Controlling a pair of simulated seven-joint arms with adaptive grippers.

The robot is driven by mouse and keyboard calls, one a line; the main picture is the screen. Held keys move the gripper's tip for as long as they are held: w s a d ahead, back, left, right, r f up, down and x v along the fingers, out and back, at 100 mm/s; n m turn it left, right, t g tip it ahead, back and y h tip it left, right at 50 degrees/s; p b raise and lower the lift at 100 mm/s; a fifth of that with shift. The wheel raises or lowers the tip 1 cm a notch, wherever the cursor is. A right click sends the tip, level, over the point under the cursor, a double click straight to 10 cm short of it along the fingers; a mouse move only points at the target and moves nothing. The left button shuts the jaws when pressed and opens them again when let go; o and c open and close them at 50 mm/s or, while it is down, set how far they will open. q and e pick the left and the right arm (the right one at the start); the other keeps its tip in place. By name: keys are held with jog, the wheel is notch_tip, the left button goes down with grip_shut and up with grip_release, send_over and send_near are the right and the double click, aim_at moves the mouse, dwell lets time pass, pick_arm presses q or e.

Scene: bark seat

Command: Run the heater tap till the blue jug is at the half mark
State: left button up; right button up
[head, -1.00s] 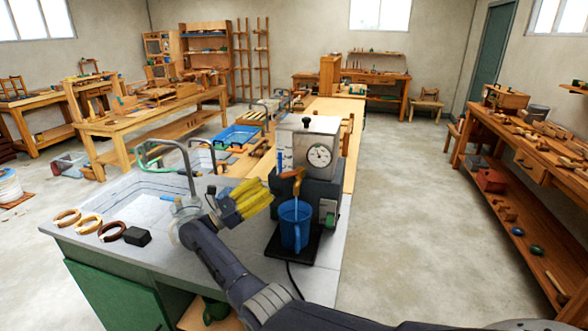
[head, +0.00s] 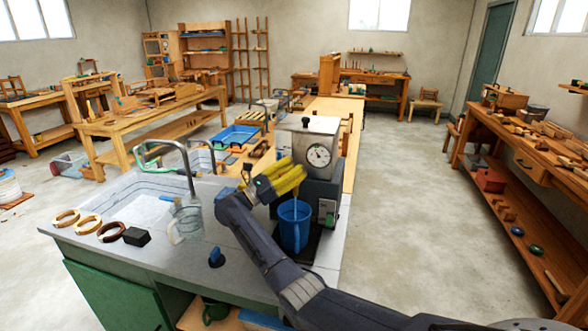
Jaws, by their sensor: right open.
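The heater (head: 308,140) is a metal-topped box with a round dial, standing on the grey counter. The blue jug (head: 294,232) stands upright on the dark base below its tap. A thin pale line, apparently water, runs down into the jug's mouth. I cannot read the level or a half mark. My right gripper (head: 290,180), with yellow fingers, is open at the heater's front, just above the jug. It hides the orange tap, so I cannot tell whether it touches the tap. My left gripper is not in view.
A clear jug (head: 186,222) stands on the counter left of my right arm, with a small dark blue object (head: 216,257) nearby. Several rings (head: 88,226) and a black block (head: 137,236) lie at the counter's left. A sink (head: 150,190) lies behind.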

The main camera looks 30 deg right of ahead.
jog(key=shift+c, duration=0.5)
grip_shut()
